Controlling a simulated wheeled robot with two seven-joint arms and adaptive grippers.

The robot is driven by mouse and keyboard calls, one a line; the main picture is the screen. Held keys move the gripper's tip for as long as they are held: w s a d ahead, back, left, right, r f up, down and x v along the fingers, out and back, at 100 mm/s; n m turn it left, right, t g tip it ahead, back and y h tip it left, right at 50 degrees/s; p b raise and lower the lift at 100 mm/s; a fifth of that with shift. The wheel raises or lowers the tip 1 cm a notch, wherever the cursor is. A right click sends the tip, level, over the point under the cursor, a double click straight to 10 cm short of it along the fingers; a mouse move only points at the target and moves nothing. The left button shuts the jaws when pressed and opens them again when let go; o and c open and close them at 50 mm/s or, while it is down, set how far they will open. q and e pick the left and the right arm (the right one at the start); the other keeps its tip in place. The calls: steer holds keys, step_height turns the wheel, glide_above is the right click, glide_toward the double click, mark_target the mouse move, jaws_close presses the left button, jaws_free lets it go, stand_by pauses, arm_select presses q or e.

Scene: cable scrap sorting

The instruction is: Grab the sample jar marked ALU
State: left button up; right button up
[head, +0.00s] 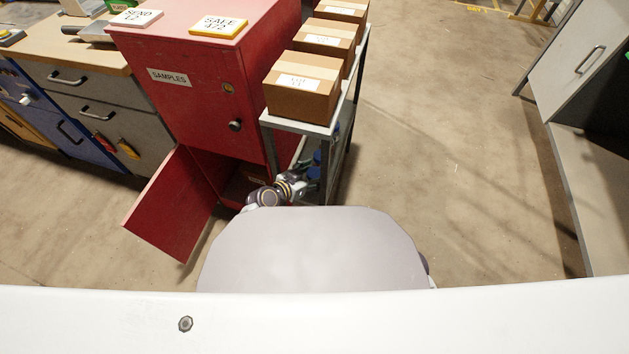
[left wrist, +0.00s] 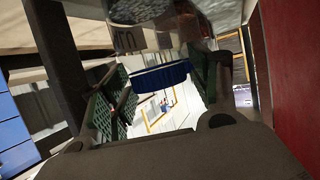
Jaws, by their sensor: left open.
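In the left wrist view a clear jar (left wrist: 165,45) with a blue lid (left wrist: 160,76) appears upside down. Its lid shows between the spread finger pads of my left gripper (left wrist: 157,88), which is open. Dark lettering on the jar is too small and turned to read surely. In the head view my left arm's wrist lies low by the red samples cabinet (head: 187,60) and the grey cart (head: 300,124); the fingers are not clear there. Small blue items (head: 314,166) show low in the cart. My right gripper is not in view.
The cabinet's lower door (head: 170,205) hangs open toward the front left. Cardboard boxes (head: 302,97) stand on the cart's top. A workbench with drawers (head: 95,90) is at the left, a grey unit (head: 585,60) at the right. The floor between cart and unit is clear.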

arm_select(q)
steer(key=shift+w+d, duration=0.1)
steer(key=shift+w, duration=0.05)
steer(key=shift+c, duration=0.3)
steer(key=shift+f, duration=0.1)
steer(key=c, duration=0.8)
